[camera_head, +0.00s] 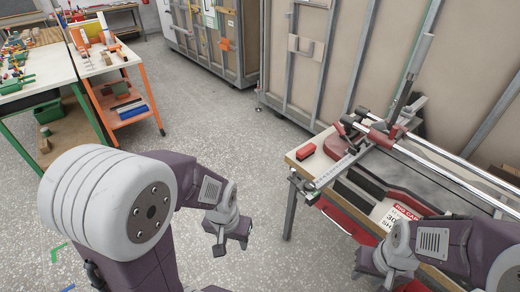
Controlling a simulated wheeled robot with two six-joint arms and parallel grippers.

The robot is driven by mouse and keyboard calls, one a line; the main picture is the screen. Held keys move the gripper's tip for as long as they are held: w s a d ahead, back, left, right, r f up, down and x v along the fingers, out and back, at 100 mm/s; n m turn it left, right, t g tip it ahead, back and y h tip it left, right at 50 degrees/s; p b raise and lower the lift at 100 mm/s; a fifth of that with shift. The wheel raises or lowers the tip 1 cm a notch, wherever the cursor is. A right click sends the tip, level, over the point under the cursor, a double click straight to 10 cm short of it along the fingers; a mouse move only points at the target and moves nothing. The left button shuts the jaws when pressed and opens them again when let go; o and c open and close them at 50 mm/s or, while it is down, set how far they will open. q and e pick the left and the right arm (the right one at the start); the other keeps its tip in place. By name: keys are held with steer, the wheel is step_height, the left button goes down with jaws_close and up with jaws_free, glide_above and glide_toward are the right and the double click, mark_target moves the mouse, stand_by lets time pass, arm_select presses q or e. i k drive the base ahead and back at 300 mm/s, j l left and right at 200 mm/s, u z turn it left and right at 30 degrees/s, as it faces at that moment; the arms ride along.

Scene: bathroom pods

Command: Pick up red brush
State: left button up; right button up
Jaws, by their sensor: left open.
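A small red block-like object with a darker lower edge, which looks like the red brush (306,151), lies on the near left corner of the work table (318,167) at right of centre. Nothing touches it. My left gripper (230,246) is open and empty, over the floor to the left of the table and nearer to me than the brush. My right gripper (362,276) is low over the table's near side, to the right of the brush and nearer to me; its fingers are small and partly hidden by its wrist.
A rail cutting machine (392,134) with long metal bars spans the table right of the brush. Large beige panels (330,50) stand behind. An orange cart (128,118) and green-framed bench (40,68) stand at left. The floor (215,130) between is clear.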

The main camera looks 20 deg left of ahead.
mark_target(308, 151)
steer(key=z, duration=1.55)
steer(key=u, duration=1.65)
steer(key=i+j+z, duration=0.3)
steer(key=i, duration=0.3)
steer(key=i+j+z, duration=0.35)
steer(key=i+j, duration=0.45)
steer(key=i, duration=0.15)
